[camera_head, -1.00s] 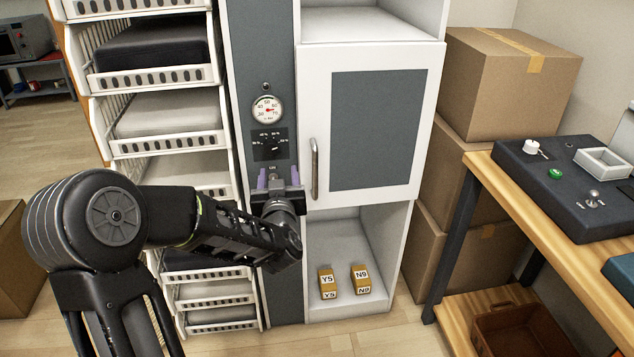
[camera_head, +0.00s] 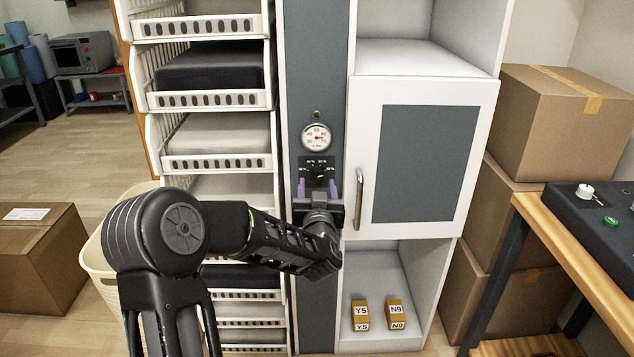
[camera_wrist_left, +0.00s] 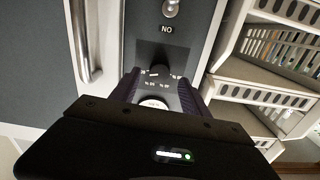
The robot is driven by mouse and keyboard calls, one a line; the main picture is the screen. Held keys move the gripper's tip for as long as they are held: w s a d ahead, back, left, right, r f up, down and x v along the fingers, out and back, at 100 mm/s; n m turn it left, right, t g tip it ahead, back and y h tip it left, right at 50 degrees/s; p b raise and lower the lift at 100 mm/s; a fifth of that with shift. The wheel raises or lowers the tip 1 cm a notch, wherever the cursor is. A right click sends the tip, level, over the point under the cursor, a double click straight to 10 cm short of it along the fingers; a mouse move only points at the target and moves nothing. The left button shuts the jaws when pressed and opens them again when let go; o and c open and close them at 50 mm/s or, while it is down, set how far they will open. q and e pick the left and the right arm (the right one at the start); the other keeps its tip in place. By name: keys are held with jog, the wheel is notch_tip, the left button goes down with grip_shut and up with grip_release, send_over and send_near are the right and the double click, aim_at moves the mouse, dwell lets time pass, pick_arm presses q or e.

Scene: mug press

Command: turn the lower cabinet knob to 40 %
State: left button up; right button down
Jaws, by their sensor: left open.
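The lower cabinet knob (camera_head: 318,174) is a small dark knob on a black plate with white percent marks, set in the grey panel below the round gauge (camera_head: 316,137). My left gripper (camera_head: 317,187) is open in front of the panel, its purple-padded fingers just below the knob, one to each side. In the left wrist view the knob (camera_wrist_left: 160,57) shows dark against its plate, beyond the gap between the fingers (camera_wrist_left: 160,90). I cannot tell whether the fingers touch it, and its exact pointer setting is too small to read. My right gripper is out of view.
A cabinet door with a vertical handle (camera_head: 359,199) is close right of the gripper. White basket shelves (camera_head: 217,164) stand left. Two labelled blocks (camera_head: 361,313) (camera_head: 396,312) sit in the open lower compartment. Cardboard boxes (camera_head: 560,110) and a wooden table (camera_head: 570,246) stand right.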

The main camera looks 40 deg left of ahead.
aim_at(317, 175)
pick_arm(q)
jog(key=shift+x, duration=1.45)
jog(key=shift+c, duration=0.5)
grip_shut()
